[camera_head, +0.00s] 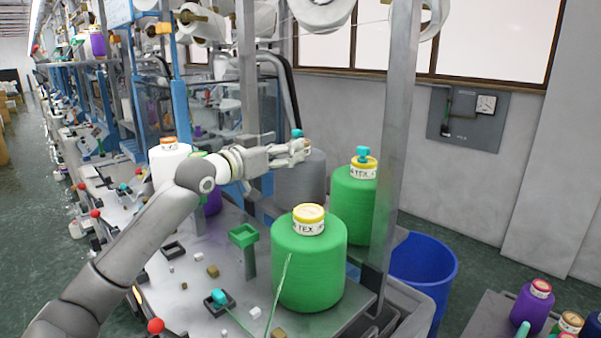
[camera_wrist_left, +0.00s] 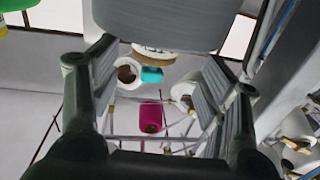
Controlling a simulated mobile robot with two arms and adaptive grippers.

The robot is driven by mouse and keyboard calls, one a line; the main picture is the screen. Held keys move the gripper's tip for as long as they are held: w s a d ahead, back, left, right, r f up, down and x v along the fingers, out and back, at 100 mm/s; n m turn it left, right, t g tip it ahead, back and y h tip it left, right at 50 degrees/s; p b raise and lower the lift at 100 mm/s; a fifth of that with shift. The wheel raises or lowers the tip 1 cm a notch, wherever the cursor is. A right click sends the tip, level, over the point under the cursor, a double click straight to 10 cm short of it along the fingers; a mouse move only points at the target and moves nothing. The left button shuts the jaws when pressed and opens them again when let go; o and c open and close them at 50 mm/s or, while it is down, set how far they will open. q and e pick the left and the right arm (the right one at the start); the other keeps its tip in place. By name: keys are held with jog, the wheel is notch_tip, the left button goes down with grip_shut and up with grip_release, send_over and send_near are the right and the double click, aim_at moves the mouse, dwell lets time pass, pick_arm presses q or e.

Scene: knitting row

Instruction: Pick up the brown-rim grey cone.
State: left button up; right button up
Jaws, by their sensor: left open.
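The grey cone (camera_head: 303,180) stands at the back of the table, behind the front green cone. In the left wrist view its grey body (camera_wrist_left: 165,22) fills the top, and its brown rim (camera_wrist_left: 155,51) and a teal piece (camera_wrist_left: 152,75) show between the fingers. My left gripper (camera_head: 298,152) is at the cone's upper part and hides its neck in the head view. The fingers (camera_wrist_left: 160,85) are open, one to each side of the cone's top. I cannot tell whether they touch it. My right gripper is not in view.
A green cone (camera_head: 308,262) stands in front and another green cone (camera_head: 353,205) stands to the right, near a grey post (camera_head: 398,120). A white cone (camera_head: 168,165) and a purple cone (camera_head: 212,200) stand left. A blue bin (camera_head: 425,268) is at the right.

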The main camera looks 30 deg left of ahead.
pick_arm(q)
jog(key=shift+w+d, duration=0.1)
jog(key=shift+w, duration=0.3)
jog(key=w+p, duration=0.1)
jog(key=w+d+p, duration=0.1)
jog(key=shift+w+r+p, duration=0.2)
jog(key=shift+p, duration=0.15)
jog(key=shift+p+x, duration=0.4)
jog(key=shift+x, duration=0.55)
jog(key=shift+w+d+f, duration=0.2)
jog(key=shift+w+f, duration=0.05)
jog(key=shift+s+a, duration=0.1)
jog(key=shift+c, duration=0.2)
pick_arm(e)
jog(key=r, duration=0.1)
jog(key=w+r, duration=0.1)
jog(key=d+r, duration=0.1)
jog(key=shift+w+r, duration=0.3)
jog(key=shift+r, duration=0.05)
pick_arm(q)
jog(key=shift+c, duration=1.1)
jog(key=c, duration=1.2)
jog(key=shift+r, duration=0.15)
grip_shut()
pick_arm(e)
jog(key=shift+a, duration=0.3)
